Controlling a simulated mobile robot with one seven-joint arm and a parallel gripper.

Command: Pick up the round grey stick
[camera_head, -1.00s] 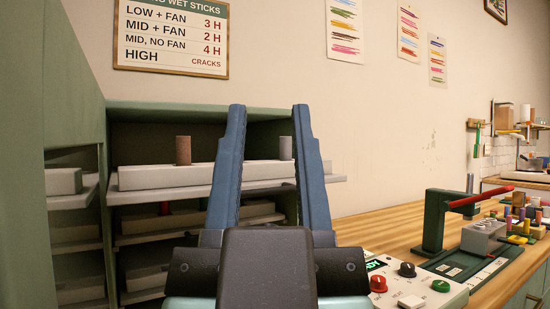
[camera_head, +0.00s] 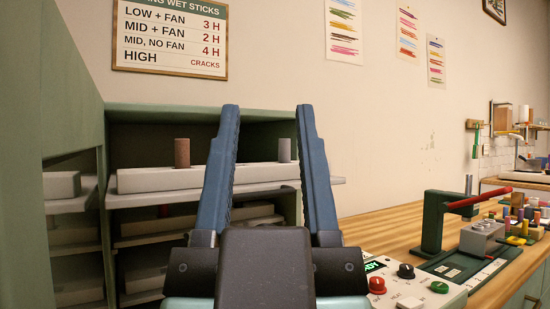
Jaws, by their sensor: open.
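The round grey stick (camera_head: 284,149) stands upright on a pale slab (camera_head: 160,180) on the upper shelf of the green cabinet. It shows between my gripper's fingers in the picture, nearer the right finger, and looks to be beyond them. My gripper (camera_head: 265,112) is open and empty, its two blue fingers pointing up and forward towards the shelf. A brown round stick (camera_head: 182,153) stands on the same slab, left of the left finger. The fingers hide parts of the slab.
More slabs lie on the shelves below and on the left shelf (camera_head: 62,185). To the right is a wooden worktop (camera_head: 390,226) with a control box (camera_head: 440,292), a green press with a red lever (camera_head: 437,220) and several coloured sticks. A sign (camera_head: 170,40) hangs above.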

